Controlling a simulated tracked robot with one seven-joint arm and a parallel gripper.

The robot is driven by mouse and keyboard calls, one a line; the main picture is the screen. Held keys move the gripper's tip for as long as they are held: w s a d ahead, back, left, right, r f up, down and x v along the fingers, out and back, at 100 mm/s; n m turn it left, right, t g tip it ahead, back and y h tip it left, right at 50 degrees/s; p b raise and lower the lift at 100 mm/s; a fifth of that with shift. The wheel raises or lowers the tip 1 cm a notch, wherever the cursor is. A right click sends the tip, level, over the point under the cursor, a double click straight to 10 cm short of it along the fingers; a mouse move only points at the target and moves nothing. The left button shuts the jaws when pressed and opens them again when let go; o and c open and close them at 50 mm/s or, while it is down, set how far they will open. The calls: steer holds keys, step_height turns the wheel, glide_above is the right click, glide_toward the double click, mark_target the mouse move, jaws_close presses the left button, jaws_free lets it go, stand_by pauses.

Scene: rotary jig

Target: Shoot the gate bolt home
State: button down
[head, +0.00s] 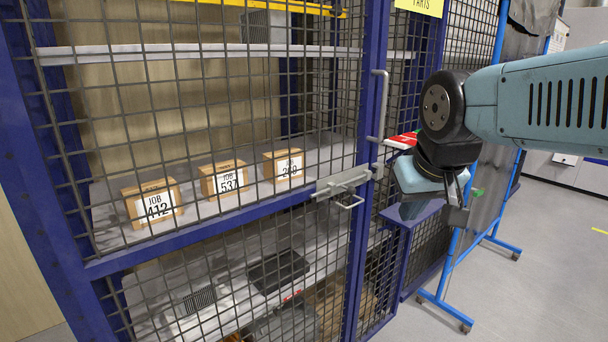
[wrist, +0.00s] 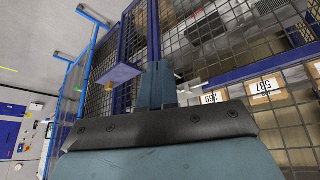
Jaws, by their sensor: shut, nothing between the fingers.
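The gate (head: 230,215) is wire mesh in a blue frame and stands closed or nearly so against the blue post (head: 368,120). The grey metal bolt (head: 343,183) lies across the gate's edge near the post, with a small looped handle (head: 349,204) hanging below it. I cannot tell how far its rod reaches into the keeper. My gripper (head: 457,216) is shut and empty, to the right of the bolt and apart from it.
A vertical grey pull handle (head: 381,105) stands on the post above the bolt. A blue box-like shelf (head: 408,212) juts out beside the post, below my wrist. Cartons (head: 152,204) sit on shelves behind the mesh. A blue wheeled frame (head: 465,235) stands right; the floor beyond is clear.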

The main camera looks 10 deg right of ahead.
steer(key=w+a+r+n+h, duration=0.1)
steer(key=w+a+h, duration=0.15)
steer(key=w, duration=0.95)
steer(key=n, duration=0.2)
glide_toward(342, 186)
steer(key=shift+h, duration=0.25)
steer(key=f, duration=0.2)
steer(key=a+f, duration=0.1)
steer(key=f, duration=0.1)
steer(key=s+a+f, duration=0.1)
steer(key=f, duration=0.1)
steer(key=shift+s+a, duration=0.15)
steer(key=shift+w+d+f, duration=0.1)
steer(key=shift+w+d, duration=0.25)
steer(key=shift+d, duration=0.55)
steer(key=shift+w+d+f, duration=0.1)
steer(key=shift+w+d, duration=0.2)
steer(key=shift+d, duration=0.6)
steer(key=shift+w, duration=0.1)
